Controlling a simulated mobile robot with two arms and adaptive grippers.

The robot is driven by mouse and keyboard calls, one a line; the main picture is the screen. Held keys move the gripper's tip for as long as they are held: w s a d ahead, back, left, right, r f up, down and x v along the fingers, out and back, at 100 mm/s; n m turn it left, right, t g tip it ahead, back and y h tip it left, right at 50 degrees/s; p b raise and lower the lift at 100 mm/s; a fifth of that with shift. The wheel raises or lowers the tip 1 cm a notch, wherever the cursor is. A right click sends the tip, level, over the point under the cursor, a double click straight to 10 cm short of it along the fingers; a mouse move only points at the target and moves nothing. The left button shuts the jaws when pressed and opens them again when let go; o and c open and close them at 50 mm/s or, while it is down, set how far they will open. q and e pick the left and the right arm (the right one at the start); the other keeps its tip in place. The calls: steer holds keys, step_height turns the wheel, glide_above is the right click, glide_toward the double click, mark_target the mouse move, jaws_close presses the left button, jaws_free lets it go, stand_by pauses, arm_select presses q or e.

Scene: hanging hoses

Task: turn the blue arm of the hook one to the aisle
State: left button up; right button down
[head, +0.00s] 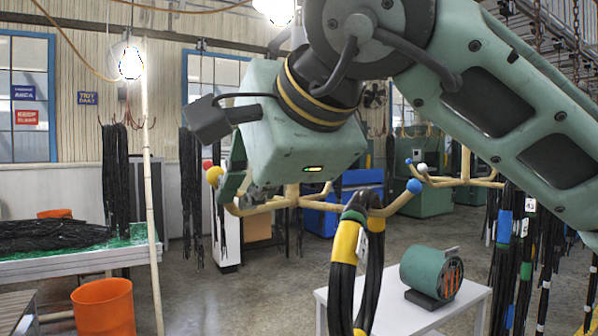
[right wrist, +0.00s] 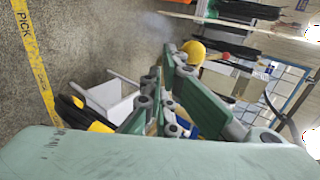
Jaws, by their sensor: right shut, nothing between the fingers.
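A tan hook rack (head: 292,200) has a yellow ball (head: 214,175) on its left arm tip and a blue ball (head: 414,186) on its right arm tip. The arm with the blue ball (head: 392,209) points to the right. A bundle of black hoses with yellow bands (head: 344,245) hangs from the rack. My right gripper (head: 228,192) is shut and empty, beside the yellow-tipped arm; my wrist hides part of the rack. In the right wrist view the yellow ball (right wrist: 193,52) is close to the fingers; contact cannot be told. My left gripper is not in view.
A white table (head: 400,312) with a green machine (head: 432,272) stands at the lower right. More hoses (head: 507,250) hang at the right. An orange bin (head: 103,307) and a green-topped table (head: 80,262) with hoses are at the left. Open floor (head: 230,300) lies between.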

steer(key=w+a+p, duration=0.2)
steer(key=a+p, duration=0.1)
steer(key=a, duration=0.3)
steer(key=shift+w+a, duration=0.25)
steer(key=shift+a, duration=0.1)
steer(key=shift+d+r+p, duration=2.1)
steer(key=shift+r+p, duration=0.8)
steer(key=shift+r, duration=1.65)
steer(key=s+d+b, duration=0.5)
steer(key=s+d, duration=0.2)
steer(key=s, duration=0.3)
steer(key=shift+s, duration=0.25)
steer(key=shift+w+f, duration=0.1)
